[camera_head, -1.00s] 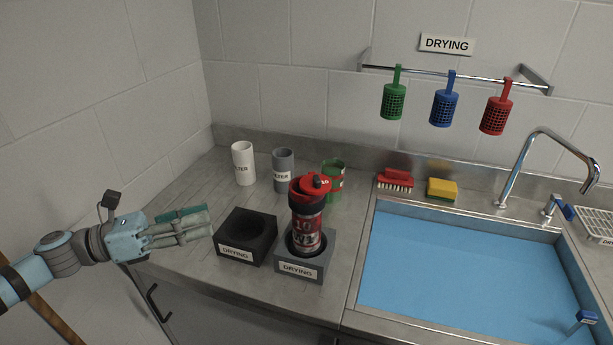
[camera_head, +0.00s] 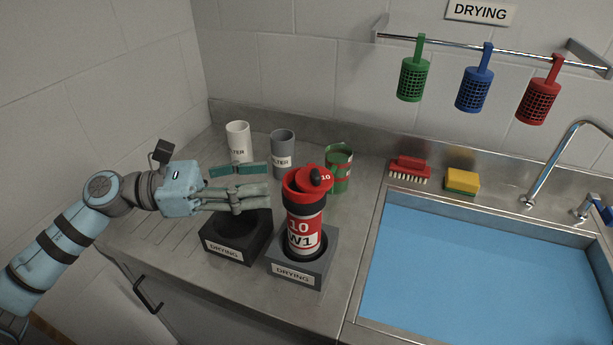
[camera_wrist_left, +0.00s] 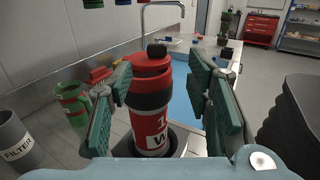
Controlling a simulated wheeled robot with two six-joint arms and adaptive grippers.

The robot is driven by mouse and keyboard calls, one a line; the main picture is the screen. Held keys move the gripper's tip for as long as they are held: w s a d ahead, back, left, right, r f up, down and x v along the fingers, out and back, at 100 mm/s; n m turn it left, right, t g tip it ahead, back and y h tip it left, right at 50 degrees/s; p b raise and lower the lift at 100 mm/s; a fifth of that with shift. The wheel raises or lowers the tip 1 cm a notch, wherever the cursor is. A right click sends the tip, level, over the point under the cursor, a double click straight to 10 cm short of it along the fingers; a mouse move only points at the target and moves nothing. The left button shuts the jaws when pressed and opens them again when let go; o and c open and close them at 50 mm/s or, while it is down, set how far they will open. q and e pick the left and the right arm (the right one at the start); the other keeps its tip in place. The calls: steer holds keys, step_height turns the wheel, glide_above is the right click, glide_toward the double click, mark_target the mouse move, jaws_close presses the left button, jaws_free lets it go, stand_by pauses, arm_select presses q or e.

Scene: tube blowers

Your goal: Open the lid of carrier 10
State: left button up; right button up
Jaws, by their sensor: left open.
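Carrier 10 (camera_head: 303,237) is a red canister with a dark collar and a label reading 10 and W1. It stands upright in the grey DRYING block (camera_head: 290,275). In the left wrist view, carrier 10 (camera_wrist_left: 149,118) stands ahead, between the spread fingers. My left gripper (camera_head: 264,184) is open and empty, just left of the carrier at about lid height, with its fingers pointing at it. I see no contact. My right gripper is out of view.
An empty black DRYING block (camera_head: 229,247) lies below the left gripper. A white filter cup (camera_head: 238,140), a grey filter cup (camera_head: 283,150) and a green canister (camera_head: 338,165) stand behind. The blue-filled sink (camera_head: 470,280) is right. Baskets hang from the wall rail above.

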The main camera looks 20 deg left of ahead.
mark_target(312, 174)
arm_select(q)
steer(key=p+x, duration=0.2)
steer(key=x, duration=0.6)
steer(key=shift+w+a+r+p, duration=0.1)
steer(key=shift+w+p, duration=0.1)
steer(key=shift+p, duration=0.15)
steer(key=shift+w+d, duration=0.2)
steer(key=shift+d, duration=0.2)
